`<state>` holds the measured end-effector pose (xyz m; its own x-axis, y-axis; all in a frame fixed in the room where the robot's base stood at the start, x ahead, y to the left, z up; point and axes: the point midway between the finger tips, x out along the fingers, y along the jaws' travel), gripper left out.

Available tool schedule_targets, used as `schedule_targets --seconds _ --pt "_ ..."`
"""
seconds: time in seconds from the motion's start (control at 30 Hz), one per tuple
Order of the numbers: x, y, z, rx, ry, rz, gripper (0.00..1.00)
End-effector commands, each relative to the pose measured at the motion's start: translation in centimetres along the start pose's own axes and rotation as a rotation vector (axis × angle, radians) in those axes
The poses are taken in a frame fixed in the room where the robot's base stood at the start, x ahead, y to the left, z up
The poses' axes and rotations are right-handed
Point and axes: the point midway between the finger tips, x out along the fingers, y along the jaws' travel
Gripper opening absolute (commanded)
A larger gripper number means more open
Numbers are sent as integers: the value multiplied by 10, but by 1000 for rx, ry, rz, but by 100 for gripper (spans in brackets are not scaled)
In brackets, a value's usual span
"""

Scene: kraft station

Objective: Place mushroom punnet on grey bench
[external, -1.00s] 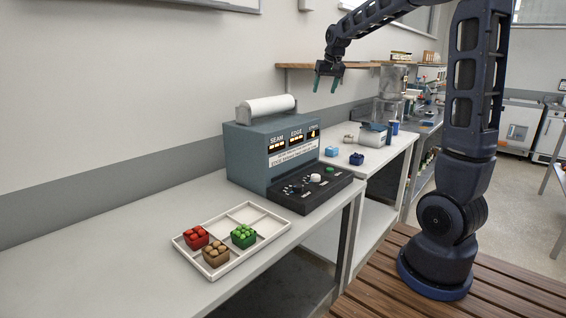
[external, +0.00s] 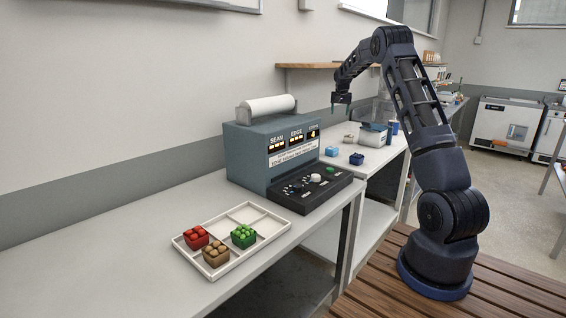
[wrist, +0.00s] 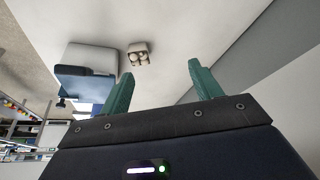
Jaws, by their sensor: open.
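A small beige punnet with round white mushrooms (wrist: 138,54) sits on the light bench in the wrist view, ahead of and between my fingertips. It shows small in the external view (external: 349,139), on the back bench (external: 384,154), beside a white-and-blue box. My gripper (external: 341,106) hangs above that bench, pointing down, apart from the punnet. In the wrist view my gripper (wrist: 163,68) has its two green fingers spread, with nothing between them. The nearer light-grey bench (external: 110,265) carries a tray and a machine.
The white tray (external: 265,238) holds red, green and brown punnets in separate compartments. The grey-blue machine (external: 250,158) stands behind it. The near bench's left part is clear.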

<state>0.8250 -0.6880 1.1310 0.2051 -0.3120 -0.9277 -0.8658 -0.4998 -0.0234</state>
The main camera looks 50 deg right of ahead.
Motion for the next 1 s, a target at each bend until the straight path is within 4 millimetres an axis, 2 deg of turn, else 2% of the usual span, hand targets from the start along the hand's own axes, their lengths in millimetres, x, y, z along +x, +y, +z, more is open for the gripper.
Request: schedule_targets --seconds 0.03,0.1,0.2,0.3,0.5,0.67,1.0 --pt "22 11 -10 19 -1 14 64" --pt "46 25 -23 44 2 29 64" --pt "76 43 -36 72 5 47 64" --pt "98 56 -45 93 8 60 64" --pt "118 68 -53 111 12 70 64" --pt "129 69 -53 112 12 71 64" --pt "172 71 -53 111 11 71 64"
